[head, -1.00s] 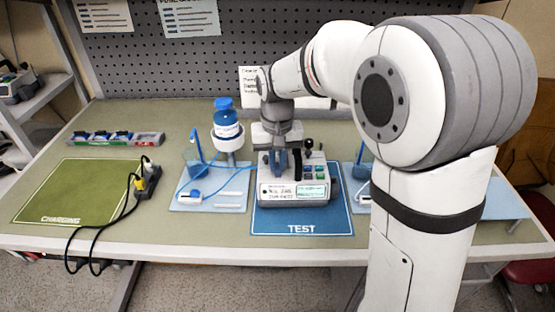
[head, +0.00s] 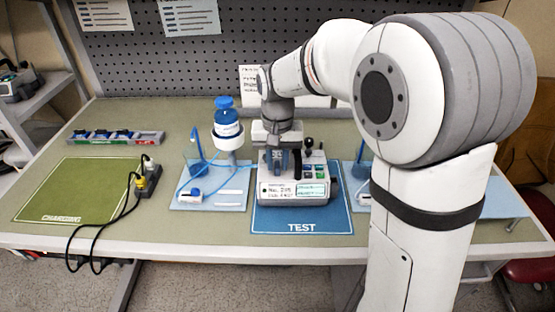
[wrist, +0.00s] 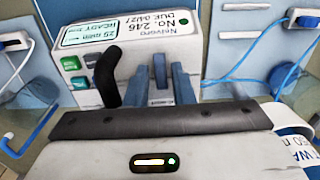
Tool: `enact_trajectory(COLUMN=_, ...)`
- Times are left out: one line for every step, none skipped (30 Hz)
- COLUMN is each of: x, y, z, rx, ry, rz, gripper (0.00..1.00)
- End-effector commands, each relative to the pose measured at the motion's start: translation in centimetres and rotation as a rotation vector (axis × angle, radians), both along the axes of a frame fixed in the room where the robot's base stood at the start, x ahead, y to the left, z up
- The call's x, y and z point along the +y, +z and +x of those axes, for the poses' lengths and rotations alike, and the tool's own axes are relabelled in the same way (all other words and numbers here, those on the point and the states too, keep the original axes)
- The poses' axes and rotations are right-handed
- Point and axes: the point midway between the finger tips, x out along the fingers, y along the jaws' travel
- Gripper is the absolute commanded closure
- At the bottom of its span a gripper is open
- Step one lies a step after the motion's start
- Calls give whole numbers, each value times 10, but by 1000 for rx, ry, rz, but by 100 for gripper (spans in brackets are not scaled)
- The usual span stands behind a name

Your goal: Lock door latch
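The infusion pump (head: 292,190) stands on the blue TEST mat (head: 325,222), its labelled front toward the head camera. In the wrist view the pump (wrist: 205,32) shows upside down, with a READY label. My gripper (head: 278,162) points down over the left part of the pump's top. In the wrist view the two blue-grey fingers of my gripper (wrist: 160,85) stand apart. A narrow dark blue upright piece (wrist: 160,70) shows between them, with gaps on both sides; I cannot tell if it is the door latch. A black lever (wrist: 106,78) rises beside the fingers.
A blue-capped bottle (head: 226,118) stands in a holder left of the pump, above a pale tray (head: 230,204) with tubing. A power strip with black cords (head: 148,178) lies by the green CHARGING mat (head: 75,190). Another tray lies right of the pump, partly behind my arm.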

Motion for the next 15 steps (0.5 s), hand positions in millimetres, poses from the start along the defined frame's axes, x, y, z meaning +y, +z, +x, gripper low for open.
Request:
enact_trajectory(x=0, y=0, z=0, rx=0, ry=0, rz=0, gripper=74)
enact_trajectory(x=0, y=0, z=0, rx=0, ry=0, rz=0, gripper=71)
enact_trajectory(x=0, y=0, z=0, rx=0, ry=0, rz=0, gripper=68)
enact_trajectory(x=0, y=0, z=0, rx=0, ry=0, rz=0, gripper=68)
enact_trajectory(x=0, y=0, z=0, rx=0, ry=0, rz=0, gripper=68)
enact_trajectory(x=0, y=0, z=0, rx=0, ry=0, rz=0, gripper=68)
enact_trajectory(x=0, y=0, z=0, rx=0, ry=0, rz=0, gripper=68)
enact_trajectory(x=0, y=0, z=0, rx=0, ry=0, rz=0, gripper=68)
enact_trajectory(x=0, y=0, z=0, rx=0, ry=0, rz=0, gripper=68)
enact_trajectory(x=0, y=1, z=0, rx=0, ry=0, rz=0, gripper=68)
enact_trajectory(x=0, y=2, z=0, rx=0, ry=0, rz=0, gripper=68)
enact_trajectory(x=0, y=4, z=0, rx=-1, ry=0, rz=0, gripper=68)
enact_trajectory(x=0, y=8, z=0, rx=-2, ry=0, rz=0, gripper=68)
enact_trajectory(x=0, y=11, z=0, rx=-3, ry=0, rz=1, gripper=68)
enact_trajectory(x=0, y=17, z=1, rx=-3, ry=0, rz=1, gripper=68)
